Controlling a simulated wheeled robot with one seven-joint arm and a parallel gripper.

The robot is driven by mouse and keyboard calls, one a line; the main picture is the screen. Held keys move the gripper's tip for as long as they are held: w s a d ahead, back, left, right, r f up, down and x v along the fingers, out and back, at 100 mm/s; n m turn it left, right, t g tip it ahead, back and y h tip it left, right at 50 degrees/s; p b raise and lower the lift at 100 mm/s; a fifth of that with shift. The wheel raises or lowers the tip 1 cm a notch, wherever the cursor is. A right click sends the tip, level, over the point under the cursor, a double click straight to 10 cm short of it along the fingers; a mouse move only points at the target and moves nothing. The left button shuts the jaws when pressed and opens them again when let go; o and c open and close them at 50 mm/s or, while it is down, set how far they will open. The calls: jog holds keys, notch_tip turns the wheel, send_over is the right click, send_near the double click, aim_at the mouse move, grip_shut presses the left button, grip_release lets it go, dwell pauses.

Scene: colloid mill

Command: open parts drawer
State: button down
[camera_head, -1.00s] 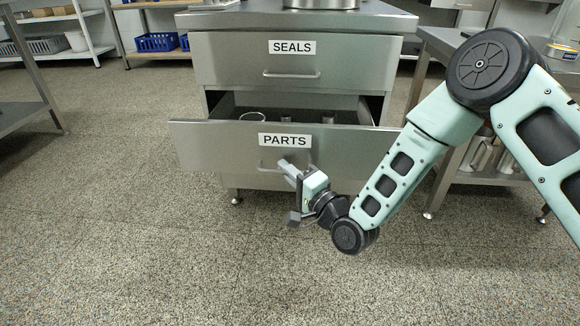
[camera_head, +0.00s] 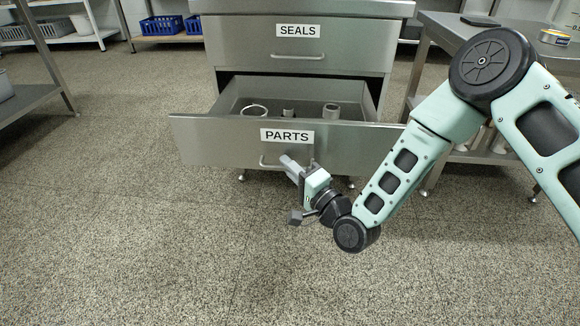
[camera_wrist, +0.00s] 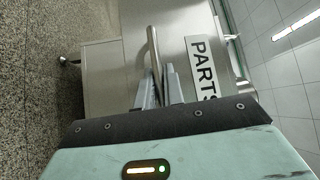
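The parts drawer (camera_head: 222,142) is a steel drawer labelled PARTS, pulled well out of its cabinet so that its inside shows. A metal ring (camera_head: 254,109) and small cylinders (camera_head: 332,111) lie in it. My gripper (camera_head: 291,165) is at the bar handle (camera_head: 263,162) on the drawer front, below the label. In the wrist view the handle (camera_wrist: 153,48) passes between the two fingers of my gripper (camera_wrist: 159,86), which are closed around it. The fingers hide part of the handle.
The seals drawer (camera_head: 240,45) above is shut. A steel table (camera_head: 440,30) with a tin (camera_head: 554,37) stands at the right, close to my arm. Shelves with blue baskets (camera_head: 161,27) stand at the back left. The floor in front is clear.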

jog(key=c, duration=1.8)
grip_release()
jog(key=shift+d, duration=0.1)
jog(key=p+v, duration=0.6)
jog(key=v, duration=1.1)
jog(key=shift+s+d+f, duration=0.1)
jog(key=shift+s, duration=0.05)
jog(key=w+a+r+n+g+h+p, duration=0.1)
jog(key=a+r+n+g+h+p, duration=0.3)
jog(key=r+n+g, duration=0.65)
jog(key=s+d+r+n+g+h+p, duration=0.1)
jog(key=s+d+r+n+g+h, duration=0.1)
jog(key=s+d+r+h, duration=0.5)
jog(key=s+d+r+n+g+h+p, duration=0.1)
jog(key=s+d+r+n+h+p, duration=0.15)
jog(key=s+r, duration=0.7)
jog(key=shift+g+y, duration=0.25)
jog(key=r+p, duration=1.2)
jog(key=s+r+p, duration=0.1)
jog(key=r+p, duration=1.1)
jog(key=s+r+p, duration=0.1)
jog(key=r+p, duration=1.1)
jog(key=p, duration=0.1)
jog(key=shift+d+r, duration=0.15)
jog(key=shift+r, duration=0.15)
